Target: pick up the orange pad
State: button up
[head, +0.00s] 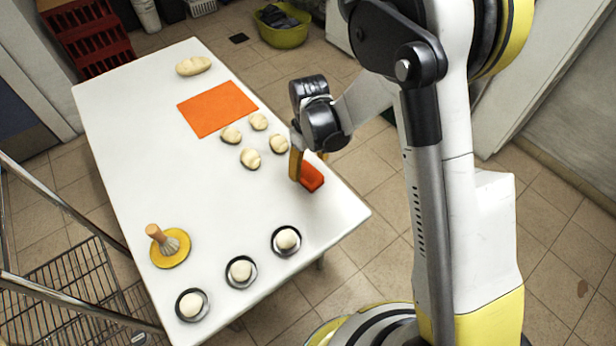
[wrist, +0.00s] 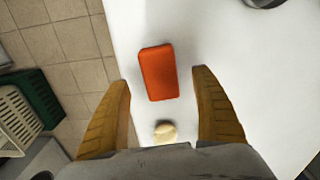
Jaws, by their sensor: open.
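The orange pad (head: 313,177) is a small red-orange block lying near the right edge of the white table in the head view. In the wrist view the pad (wrist: 158,73) lies whole and clear, in line with the gap between the fingers. My gripper (head: 308,166) is over the pad, and one finger hides part of it in the head view. In the wrist view my gripper (wrist: 162,77) is open with tan fingers wide apart and nothing held. I cannot tell the exact height of the fingertips above the table.
The white table (head: 130,130) bears a flat orange mat (head: 217,108), and several dough lumps (head: 250,158) lie near the gripper. One lump (wrist: 165,131) shows between the fingers.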

aim_at(308, 172)
jog(key=f+b, duration=0.1)
jog(key=f, duration=0.1)
jog(key=f+b, duration=0.1)
jog(key=f, duration=0.2)
jog(key=shift+w+a, duration=0.1)
jog(key=shift+w, duration=0.1)
jog(key=shift+r, duration=0.15)
jog(key=c, duration=1.3)
jog(key=shift+o, duration=0.2)
jog(key=shift+r, duration=0.15)
jog(key=shift+r, duration=0.3)
jog(key=r, duration=0.1)
jog(key=r+p, duration=0.2)
jog(key=r, duration=0.1)
jog(key=shift+d, duration=0.25)
jog(key=s+d+r+p, duration=0.2)
jog(key=d+r, duration=0.4)
jog(key=d, duration=0.5)
jog(key=shift+s+p, duration=0.2)
jog(key=shift+p, duration=0.65)
